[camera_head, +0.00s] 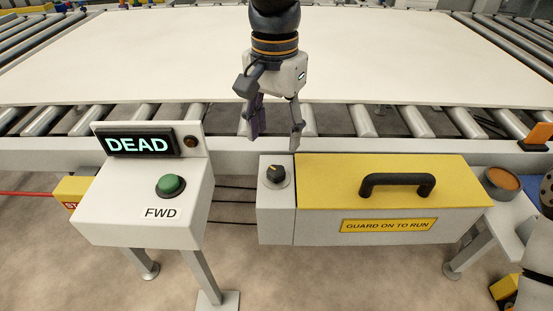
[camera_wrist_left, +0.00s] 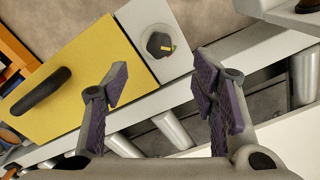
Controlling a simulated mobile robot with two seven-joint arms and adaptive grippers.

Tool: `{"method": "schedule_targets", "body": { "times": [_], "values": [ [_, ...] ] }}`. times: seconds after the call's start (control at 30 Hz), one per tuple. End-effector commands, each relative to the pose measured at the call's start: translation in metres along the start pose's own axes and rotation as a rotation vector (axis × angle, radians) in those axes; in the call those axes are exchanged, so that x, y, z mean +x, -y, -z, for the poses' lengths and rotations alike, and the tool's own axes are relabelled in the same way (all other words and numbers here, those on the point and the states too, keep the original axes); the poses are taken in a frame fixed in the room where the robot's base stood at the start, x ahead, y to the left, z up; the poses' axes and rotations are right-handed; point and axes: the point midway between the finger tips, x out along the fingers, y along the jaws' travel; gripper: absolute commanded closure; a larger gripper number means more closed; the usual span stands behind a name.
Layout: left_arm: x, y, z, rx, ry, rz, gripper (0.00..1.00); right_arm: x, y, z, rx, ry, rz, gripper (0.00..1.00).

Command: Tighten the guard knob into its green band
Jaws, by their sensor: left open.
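The guard knob (camera_head: 277,173) is a small black knob with a yellow pointer mark on a pale round dial. It sits on the white box at the left end of the yellow guard cover (camera_head: 330,170). In the left wrist view the knob (camera_wrist_left: 159,44) shows ahead of the fingertips, between their lines. My right gripper is not in view.
The guard cover has a black handle (camera_head: 397,184) and a yellow "GUARD ON TO RUN" label (camera_head: 390,225). A white control box (camera_head: 140,205) at left has a green button (camera_head: 170,186) and a display (camera_head: 138,143) reading "DEAD". A large pale sheet (camera_head: 150,60) lies on rollers behind.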

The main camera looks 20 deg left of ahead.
Motion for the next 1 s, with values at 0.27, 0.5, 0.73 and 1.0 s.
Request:
{"method": "schedule_targets", "body": {
  "times": [0.27, 0.5, 0.73, 1.0],
  "values": [
    [0.07, 0.0, -0.001, 0.001, 0.007, -0.002, 0.47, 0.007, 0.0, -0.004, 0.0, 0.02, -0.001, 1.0],
    [0.089, 0.0, 0.0, 0.001, 0.001, 0.0, 0.47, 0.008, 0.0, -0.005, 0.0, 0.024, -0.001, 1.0],
    [0.088, 0.0, 0.0, 0.001, -0.001, 0.0, 0.54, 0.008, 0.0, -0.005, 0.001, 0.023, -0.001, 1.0],
    [0.088, 0.0, 0.0, 0.001, -0.001, 0.0, 0.95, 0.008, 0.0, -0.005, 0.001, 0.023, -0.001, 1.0]
  ]
}}
